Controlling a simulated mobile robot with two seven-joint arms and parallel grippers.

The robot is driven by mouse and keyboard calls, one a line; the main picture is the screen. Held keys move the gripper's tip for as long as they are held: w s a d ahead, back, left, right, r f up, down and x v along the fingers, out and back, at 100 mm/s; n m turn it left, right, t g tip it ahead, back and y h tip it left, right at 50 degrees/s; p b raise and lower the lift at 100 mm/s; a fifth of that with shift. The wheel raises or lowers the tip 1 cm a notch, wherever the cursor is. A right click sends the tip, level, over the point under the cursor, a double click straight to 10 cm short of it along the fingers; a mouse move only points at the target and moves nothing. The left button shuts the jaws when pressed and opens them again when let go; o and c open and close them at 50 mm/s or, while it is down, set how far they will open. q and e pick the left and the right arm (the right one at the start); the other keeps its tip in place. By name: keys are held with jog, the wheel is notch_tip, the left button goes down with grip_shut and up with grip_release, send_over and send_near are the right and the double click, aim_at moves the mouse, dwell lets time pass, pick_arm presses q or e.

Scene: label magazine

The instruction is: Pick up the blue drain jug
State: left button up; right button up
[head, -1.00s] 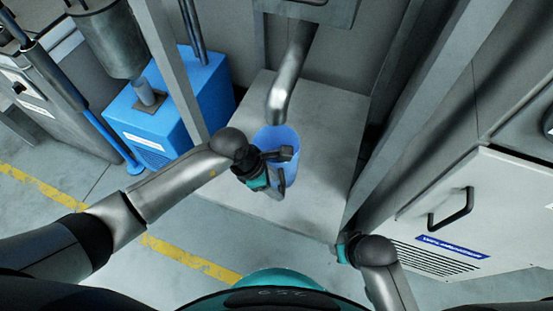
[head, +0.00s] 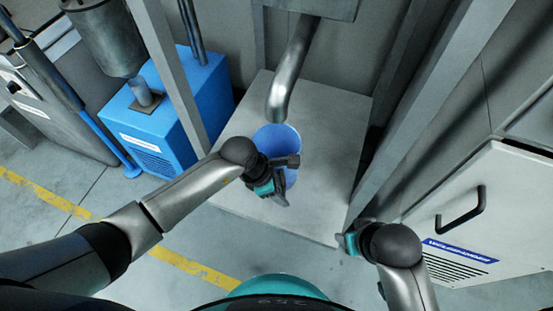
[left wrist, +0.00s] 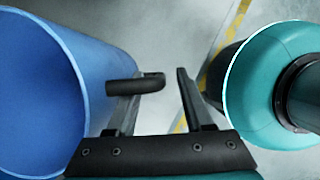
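The blue drain jug (head: 279,137) stands on a grey platform below a metal spout, partly hidden by my left gripper. Its open top and blue wall fill the left of the left wrist view (left wrist: 45,85). My left gripper (head: 287,178) is at the jug's near side. In the left wrist view its dark fingers (left wrist: 158,100) are spread apart. A short dark bar (left wrist: 148,82), which looks like the jug's handle, reaches from the jug's side into the gap; contact is unclear. My right gripper (head: 350,241) is at the platform's near right corner, too small to read.
The grey platform (head: 240,190) has bare room around the jug. The metal spout (head: 288,75) hangs close above the jug. Grey posts flank the platform. A blue box unit (head: 150,130) stands left; a pale cabinet with a dark handle (head: 462,213) stands right.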

pick_arm(q)
grip_shut()
dwell(1.2)
